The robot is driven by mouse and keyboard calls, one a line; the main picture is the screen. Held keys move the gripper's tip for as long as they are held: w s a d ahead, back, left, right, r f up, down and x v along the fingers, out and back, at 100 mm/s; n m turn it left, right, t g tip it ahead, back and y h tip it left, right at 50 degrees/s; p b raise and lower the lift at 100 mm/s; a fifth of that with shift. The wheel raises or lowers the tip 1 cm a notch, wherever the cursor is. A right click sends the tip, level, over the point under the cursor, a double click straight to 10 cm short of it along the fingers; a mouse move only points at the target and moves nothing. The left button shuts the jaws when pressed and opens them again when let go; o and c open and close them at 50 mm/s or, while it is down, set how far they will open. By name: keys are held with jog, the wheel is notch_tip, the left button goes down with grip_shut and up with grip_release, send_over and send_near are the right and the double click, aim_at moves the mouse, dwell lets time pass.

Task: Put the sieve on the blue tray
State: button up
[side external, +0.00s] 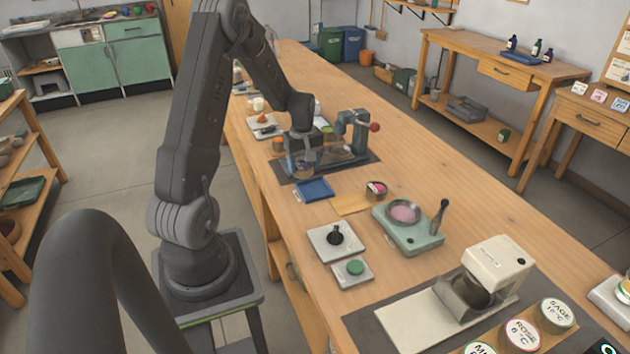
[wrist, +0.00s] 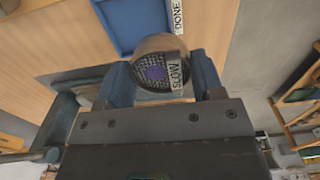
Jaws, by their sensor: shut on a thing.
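My gripper (wrist: 160,78) is shut on the sieve (wrist: 153,77), a round tan cup with a dark mesh face and something purple in it. The sieve sits between the two blue fingers, with a "SLOW" label beside it. The blue tray (wrist: 134,20) lies just beyond the sieve in the wrist view, with a "DONE" label at its edge. In the side view the blue tray (side external: 314,190) is on the bench, and my gripper (side external: 303,164) is just behind it. The sieve is hard to make out there.
A metal apparatus with a red knob (side external: 375,127) stands right of my gripper on a dark mat (side external: 362,164).

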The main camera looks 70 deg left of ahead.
aim_at(315, 191)
jog(key=w+f, duration=0.1)
jog(key=w+d, duration=0.1)
jog(key=w, duration=0.1)
jog(key=shift+f, duration=2.4)
jog(key=shift+f, duration=0.2)
jog(key=o, duration=1)
jog(key=shift+r, duration=0.1)
